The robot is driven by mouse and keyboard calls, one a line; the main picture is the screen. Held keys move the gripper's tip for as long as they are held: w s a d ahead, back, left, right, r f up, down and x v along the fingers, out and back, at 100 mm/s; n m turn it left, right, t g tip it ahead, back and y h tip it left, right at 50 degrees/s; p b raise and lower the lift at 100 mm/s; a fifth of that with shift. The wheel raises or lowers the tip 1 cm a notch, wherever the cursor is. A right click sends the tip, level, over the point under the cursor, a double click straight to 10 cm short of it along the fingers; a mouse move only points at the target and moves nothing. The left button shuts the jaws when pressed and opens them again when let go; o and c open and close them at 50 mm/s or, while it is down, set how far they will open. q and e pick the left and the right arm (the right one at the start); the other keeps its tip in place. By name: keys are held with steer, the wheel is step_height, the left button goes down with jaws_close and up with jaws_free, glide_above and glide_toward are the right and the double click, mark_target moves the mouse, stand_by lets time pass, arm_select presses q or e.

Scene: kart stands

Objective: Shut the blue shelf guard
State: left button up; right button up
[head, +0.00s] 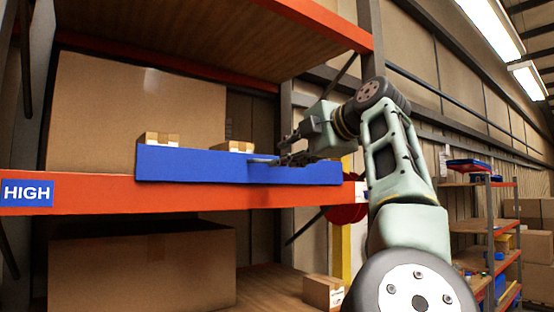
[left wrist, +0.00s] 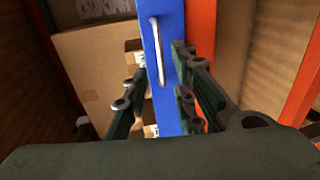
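The blue shelf guard (head: 210,165) is a long flat panel standing upright along the front of the orange shelf beam, with small boxes behind it. Its pale bar handle (head: 262,160) sticks out from its face; the handle also shows in the left wrist view (left wrist: 158,52). My left gripper (head: 287,159) is at the guard's face, just right of the handle. In the left wrist view its fingers (left wrist: 160,72) are spread apart, one on each side of the handle, with nothing held. Contact with the guard cannot be told. My right gripper is not in view.
The orange beam (head: 80,192) carries a HIGH label (head: 27,193). A large cardboard box (head: 120,105) stands behind the guard at left, and small boxes (head: 160,139) sit just behind it. An upper shelf (head: 200,35) hangs above. Another rack (head: 490,225) stands at far right.

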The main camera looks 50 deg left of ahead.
arm_select(q)
steer(key=v, duration=0.6)
steer(key=shift+d, duration=0.15)
